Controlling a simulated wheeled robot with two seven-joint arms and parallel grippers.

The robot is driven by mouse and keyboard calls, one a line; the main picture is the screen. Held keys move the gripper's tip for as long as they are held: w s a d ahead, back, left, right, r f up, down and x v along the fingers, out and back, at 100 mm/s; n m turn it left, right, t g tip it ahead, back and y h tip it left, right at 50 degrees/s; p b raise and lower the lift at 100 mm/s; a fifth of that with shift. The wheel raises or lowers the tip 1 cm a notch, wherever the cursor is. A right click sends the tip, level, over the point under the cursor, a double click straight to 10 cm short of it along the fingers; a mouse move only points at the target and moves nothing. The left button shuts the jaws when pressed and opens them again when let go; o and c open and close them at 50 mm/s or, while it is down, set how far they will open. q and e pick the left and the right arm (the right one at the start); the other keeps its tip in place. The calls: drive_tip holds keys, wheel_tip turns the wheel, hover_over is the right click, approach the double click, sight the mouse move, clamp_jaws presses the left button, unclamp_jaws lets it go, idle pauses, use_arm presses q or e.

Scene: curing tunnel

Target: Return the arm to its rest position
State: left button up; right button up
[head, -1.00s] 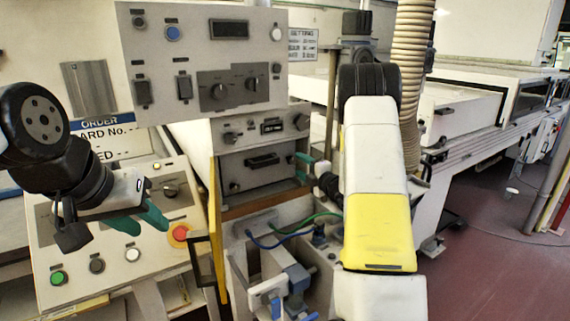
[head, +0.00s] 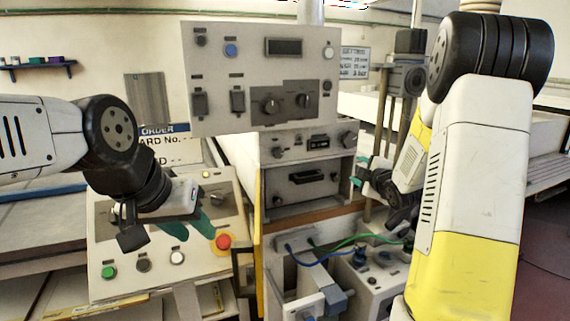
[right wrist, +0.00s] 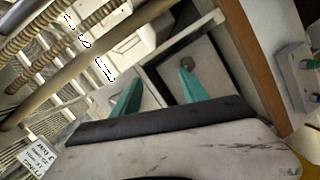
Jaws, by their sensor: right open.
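My right arm (head: 470,150) stands large at the right of the head view, its elbow high. My right gripper (head: 361,172) is beside the right edge of the grey instrument rack, mostly behind its own wrist. In the right wrist view its two teal fingers (right wrist: 158,95) are apart with nothing between them. My left gripper (head: 188,226) hangs in front of the sloped button console (head: 135,270), left of the red emergency button (head: 223,242). Its two teal fingers show a gap and hold nothing that I can see.
A grey control panel (head: 215,65) with knobs stands at the centre above the rack (head: 285,190). Blue and green cables (head: 330,252) run below it to a fixture. A long white machine (head: 550,130) extends at the right. The reddish floor (head: 540,260) shows at the right.

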drive_tip(key=s+a+r+m+g+h, duration=0.1)
drive_tip(key=s+a+r+m+g, duration=0.1)
drive_tip(key=s+r+m, duration=0.3)
drive_tip(key=s+a+r+m+g+h, duration=0.15)
drive_tip(key=s+m, duration=0.25)
drive_tip(key=s, duration=0.4)
drive_tip(key=s+a+f+m+g+y, duration=0.1)
drive_tip(key=s+a+m+g, duration=0.2)
drive_tip(key=s, duration=0.8)
drive_tip(key=s+a+m+g+y, duration=0.1)
drive_tip(key=s+a+m+g, duration=0.2)
drive_tip(key=s, duration=0.9)
drive_tip(key=a, duration=0.2)
drive_tip(key=shift+a+f+y, duration=0.35)
drive_tip(key=shift+f, duration=0.05)
